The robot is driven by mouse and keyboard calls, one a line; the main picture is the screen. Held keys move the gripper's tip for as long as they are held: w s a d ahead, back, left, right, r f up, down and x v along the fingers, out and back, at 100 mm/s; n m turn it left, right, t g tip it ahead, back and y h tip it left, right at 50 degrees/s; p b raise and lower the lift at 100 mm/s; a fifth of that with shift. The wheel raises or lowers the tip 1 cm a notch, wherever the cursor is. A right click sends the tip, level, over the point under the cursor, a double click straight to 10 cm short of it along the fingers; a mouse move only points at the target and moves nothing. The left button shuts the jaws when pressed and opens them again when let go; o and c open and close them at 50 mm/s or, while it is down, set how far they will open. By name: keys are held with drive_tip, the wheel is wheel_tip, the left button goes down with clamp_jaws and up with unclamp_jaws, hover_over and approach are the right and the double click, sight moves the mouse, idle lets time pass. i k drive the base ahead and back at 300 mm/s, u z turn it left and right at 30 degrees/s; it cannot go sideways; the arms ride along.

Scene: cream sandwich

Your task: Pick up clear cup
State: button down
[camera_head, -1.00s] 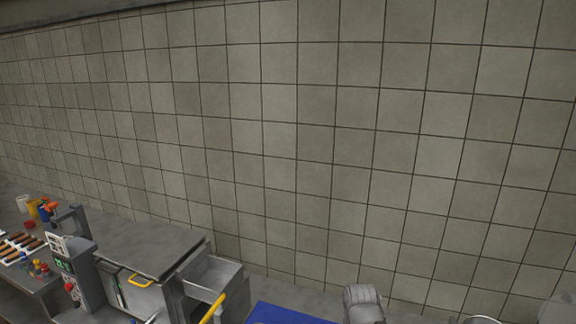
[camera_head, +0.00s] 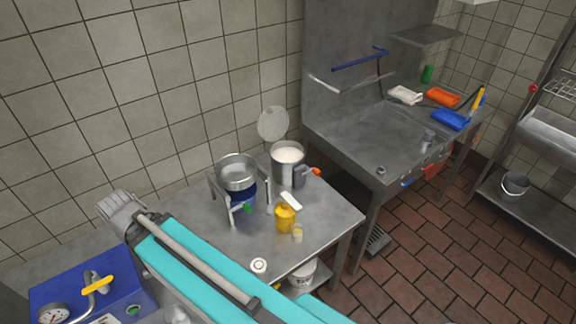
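A small, pale, see-through cup (camera_head: 298,233) with something yellowish in it stands on the steel table, just right of and in front of a yellow bottle (camera_head: 285,218). Another clear, glassy shape (camera_head: 178,315) shows at the bottom edge beside the teal conveyor belt. It is partly cut off, and I cannot tell if it is a cup. My gripper is not in view.
The steel table (camera_head: 320,242) also holds a pot (camera_head: 238,172) on a stand and a tall container of white liquid (camera_head: 287,165). A teal conveyor (camera_head: 190,268) and blue box (camera_head: 85,290) are at lower left. A sink counter (camera_head: 370,135) stands right, with open tiled floor (camera_head: 445,255) before it.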

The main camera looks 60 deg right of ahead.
sight(298, 229)
drive_tip(key=z, duration=1.75)
